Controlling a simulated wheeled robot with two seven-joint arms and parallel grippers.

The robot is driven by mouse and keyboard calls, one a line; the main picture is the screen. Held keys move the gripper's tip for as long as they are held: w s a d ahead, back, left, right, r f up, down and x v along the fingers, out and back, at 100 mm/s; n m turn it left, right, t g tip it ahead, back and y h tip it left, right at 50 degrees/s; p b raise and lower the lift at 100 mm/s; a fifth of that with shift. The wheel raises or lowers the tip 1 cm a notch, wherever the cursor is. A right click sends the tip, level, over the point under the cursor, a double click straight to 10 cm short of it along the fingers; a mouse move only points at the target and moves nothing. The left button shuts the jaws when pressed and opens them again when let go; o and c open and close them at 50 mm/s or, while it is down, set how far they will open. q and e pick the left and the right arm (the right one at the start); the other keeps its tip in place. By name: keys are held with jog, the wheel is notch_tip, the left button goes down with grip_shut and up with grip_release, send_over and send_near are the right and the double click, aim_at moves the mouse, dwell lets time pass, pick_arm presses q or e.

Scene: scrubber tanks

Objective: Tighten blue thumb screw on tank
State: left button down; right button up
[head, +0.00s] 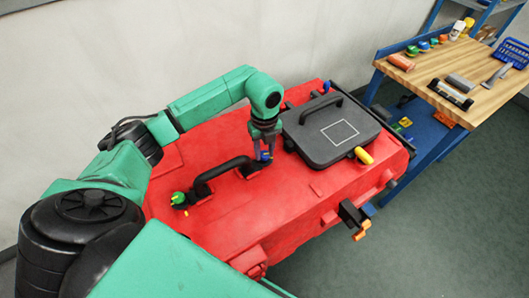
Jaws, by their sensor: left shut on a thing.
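The red scrubber tank (225,215) fills the middle of the head view. A small blue thumb screw (265,156) sits on its top, beside the far end of a black curved handle. My left gripper (264,152) points down from above and is shut on the blue thumb screw. Its fingers hide part of the screw. Another small blue knob (326,87) stands at the tank's far edge, behind the dark lid. My right gripper is not in view.
The black handle (222,170) lies close to the left gripper. A grey lid (328,135) with a yellow latch (363,155) is at its right. A green knob (178,198) sits at the near left. A wooden workbench (470,75) with tools stands at right.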

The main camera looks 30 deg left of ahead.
pick_arm(q)
jog(key=m+b, duration=0.2)
jog(key=m, duration=0.3)
jog(key=shift+w+m+b, duration=0.1)
jog(key=shift+m+b, duration=0.2)
jog(key=shift+b, duration=0.05)
jog(key=m+b, duration=0.2)
jog(key=m, duration=0.4)
jog(key=shift+b, duration=0.4)
jog(key=m+b, duration=0.2)
jog(key=m, duration=0.3)
jog(key=shift+r+m, duration=0.1)
jog(key=shift+m, duration=0.3)
jog(key=m+b, duration=0.1)
jog(key=m, duration=0.5)
jog(key=shift+b, duration=0.3)
jog(key=m+b, duration=0.1)
jog(key=m, duration=0.5)
jog(key=shift+r+m, duration=0.1)
jog(key=shift+m, duration=0.2)
jog(key=m+b, duration=0.1)
jog(key=m, duration=1.1)
jog(key=shift+m+b, duration=0.3)
jog(key=shift+b, duration=0.05)
jog(key=m, duration=0.6)
jog(key=shift+m, duration=0.3)
